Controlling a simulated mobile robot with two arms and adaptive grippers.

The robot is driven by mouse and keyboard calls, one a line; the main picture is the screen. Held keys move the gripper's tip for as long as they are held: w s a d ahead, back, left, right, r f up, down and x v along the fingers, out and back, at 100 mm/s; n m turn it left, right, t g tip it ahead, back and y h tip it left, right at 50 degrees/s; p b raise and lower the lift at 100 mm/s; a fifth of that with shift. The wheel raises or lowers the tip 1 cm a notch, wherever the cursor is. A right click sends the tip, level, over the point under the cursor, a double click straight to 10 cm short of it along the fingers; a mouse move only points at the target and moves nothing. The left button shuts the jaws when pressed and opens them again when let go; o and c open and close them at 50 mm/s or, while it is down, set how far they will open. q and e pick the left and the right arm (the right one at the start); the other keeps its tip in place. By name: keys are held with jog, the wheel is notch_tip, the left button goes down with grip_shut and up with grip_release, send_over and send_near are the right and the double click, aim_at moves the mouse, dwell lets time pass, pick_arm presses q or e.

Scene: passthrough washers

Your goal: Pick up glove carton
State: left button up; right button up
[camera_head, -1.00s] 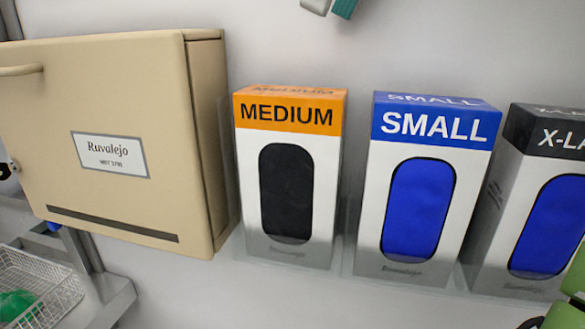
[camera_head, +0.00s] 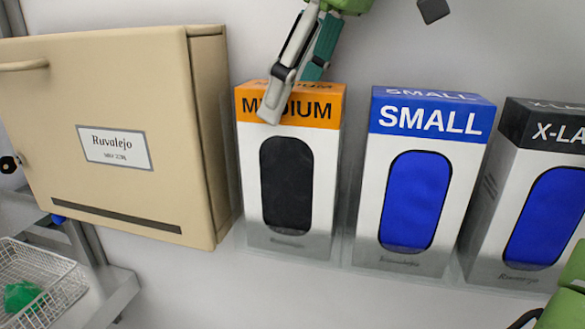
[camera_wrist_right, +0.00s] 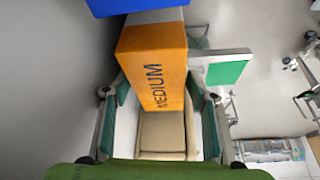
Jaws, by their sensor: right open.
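The glove carton marked MEDIUM (camera_head: 325,170), white with an orange top and a dark oval window, stands upright in a clear holder on the wall. In the right wrist view its orange top (camera_wrist_right: 152,65) lies between the fingers. My right gripper (camera_head: 291,95) comes down from above at the MEDIUM carton. Its fingers are spread, one in front of the orange band and one toward the back; I cannot tell whether either touches. The near finger hides part of the lettering. My left gripper is out of view.
A blue-topped SMALL carton (camera_head: 427,122) and a black-topped X-LARGE carton (camera_head: 522,122) stand to the right. A beige Ruvalejo cabinet (camera_head: 110,190) is close on the left. A wire basket (camera_head: 62,285) with a green item is at lower left.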

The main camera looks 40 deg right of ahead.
jog(key=shift+w+f, duration=0.15)
jog(key=shift+w, duration=0.05)
jog(key=shift+s, duration=0.2)
jog(key=shift+w+f, duration=0.1)
jog(key=shift+f, duration=0.1)
dwell(0.4)
jog(key=c, duration=0.8)
